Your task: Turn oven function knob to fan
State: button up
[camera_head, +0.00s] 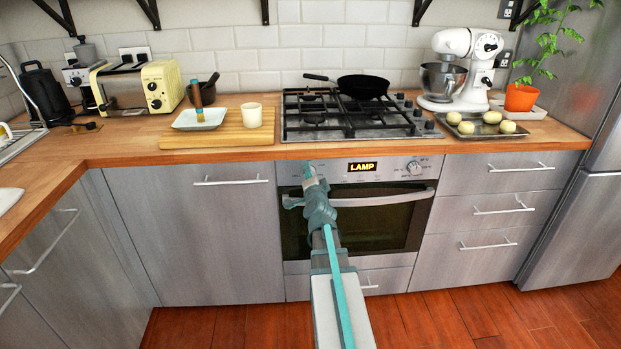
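The oven (380,228) is built in under the hob, with a steel control panel along its top. The panel's display (362,167) reads "LAMP". A round knob (414,168) with markings around it shows on the right part of the panel. My gripper (309,170) is in front of the left part of the panel and hides what is there, so I cannot see a knob on that side. It is too small and overlapped to tell whether its fingers are open, shut, or touching anything.
The oven handle (385,200) runs across the door, just below the panel, close to my arm. Above are the hob (345,132) with a black pan (363,86) and the wooden counter (500,140). Closed drawers (500,190) stand on the right. The floor in front is clear.

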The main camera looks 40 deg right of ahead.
dwell(0.3)
jog(key=o, duration=1.1)
jog(key=shift+o, duration=0.2)
jog(key=shift+s, duration=0.1)
jog(key=v, duration=0.7)
jog(key=shift+s+a, duration=0.1)
jog(key=shift+a, duration=0.05)
